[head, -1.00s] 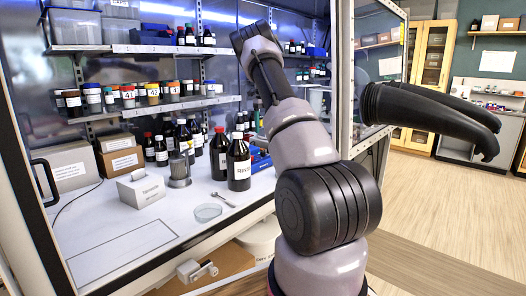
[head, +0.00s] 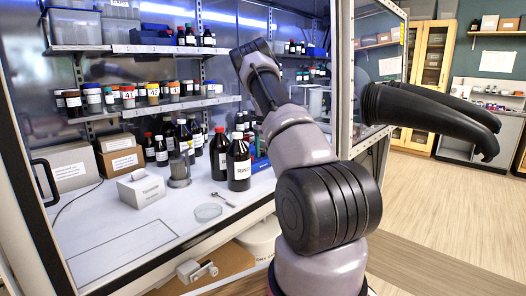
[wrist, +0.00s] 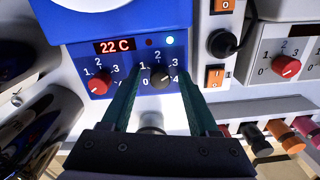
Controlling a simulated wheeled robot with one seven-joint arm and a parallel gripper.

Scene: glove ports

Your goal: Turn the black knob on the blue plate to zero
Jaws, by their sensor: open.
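In the wrist view a blue plate (wrist: 120,22) carries a display reading 22 C, a red knob (wrist: 99,84) on the left and a black knob (wrist: 160,77) on the right. The black knob has a scale of numbers around it; its pointer is too small to read surely. My gripper (wrist: 158,80) is open, with its two green fingers on either side of the black knob. I cannot tell whether the fingers touch it. The head view shows my arm, but the gripper and the blue plate are hidden there.
Another panel with a red knob (wrist: 286,66) stands at the right, beside a black plug and orange switches. In the head view, a cabinet holds a large dark bottle (head: 239,163) and a white box (head: 141,188). Black gloves (head: 430,112) stick out at right.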

